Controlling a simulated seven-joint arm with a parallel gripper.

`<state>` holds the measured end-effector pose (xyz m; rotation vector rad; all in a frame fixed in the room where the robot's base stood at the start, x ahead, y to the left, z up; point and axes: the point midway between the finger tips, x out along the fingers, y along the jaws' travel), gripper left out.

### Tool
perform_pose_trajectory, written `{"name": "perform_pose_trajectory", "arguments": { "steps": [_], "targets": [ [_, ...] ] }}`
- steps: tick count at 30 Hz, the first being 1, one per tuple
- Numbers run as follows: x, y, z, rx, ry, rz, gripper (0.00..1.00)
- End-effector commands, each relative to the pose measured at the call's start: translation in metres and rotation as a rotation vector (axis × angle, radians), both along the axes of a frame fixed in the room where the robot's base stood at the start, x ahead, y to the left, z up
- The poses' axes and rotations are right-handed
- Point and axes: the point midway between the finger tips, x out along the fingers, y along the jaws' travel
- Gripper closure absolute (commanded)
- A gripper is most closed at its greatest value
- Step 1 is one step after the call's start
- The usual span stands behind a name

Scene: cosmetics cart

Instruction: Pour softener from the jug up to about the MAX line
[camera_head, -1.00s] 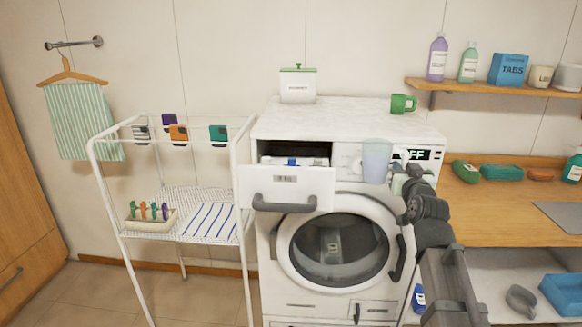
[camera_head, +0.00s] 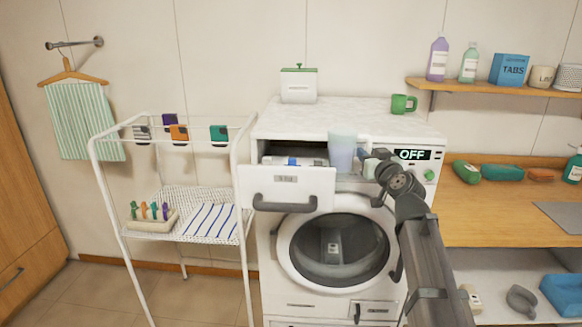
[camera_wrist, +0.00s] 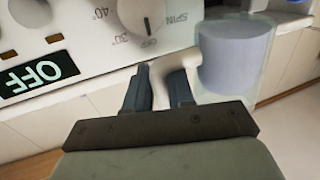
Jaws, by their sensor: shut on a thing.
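The jug (camera_head: 342,150) is a pale blue translucent cup with a light handle. It is upright in front of the washer's top edge, just right of the open drawer. My gripper (camera_head: 366,162) is shut on the jug's handle, to the jug's right. In the wrist view, the dark fingers (camera_wrist: 160,90) close around the handle, with the jug (camera_wrist: 235,60) at upper right. The detergent drawer (camera_head: 287,188) is pulled out, with a blue and white part inside. I cannot make out the MAX line or the liquid level.
The washer (camera_head: 335,110) has a display reading OFF (camera_head: 412,155) and a knob right of the drawer. The drying rack (camera_head: 240,195) stands left of the washer.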

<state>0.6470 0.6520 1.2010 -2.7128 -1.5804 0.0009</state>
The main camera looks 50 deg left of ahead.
Motion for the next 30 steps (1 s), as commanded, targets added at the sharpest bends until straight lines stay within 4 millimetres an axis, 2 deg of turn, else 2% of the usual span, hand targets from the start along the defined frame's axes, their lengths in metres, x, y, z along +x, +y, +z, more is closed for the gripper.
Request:
{"name": "perform_pose_trajectory", "arguments": {
  "steps": [14, 30],
  "targets": [
    [-0.002, 0.001, 0.004, -0.024, -0.031, 0.001, 1.0],
    [-0.015, 0.013, 0.034, -0.222, -0.262, 0.002, 1.0]
  ]
}}
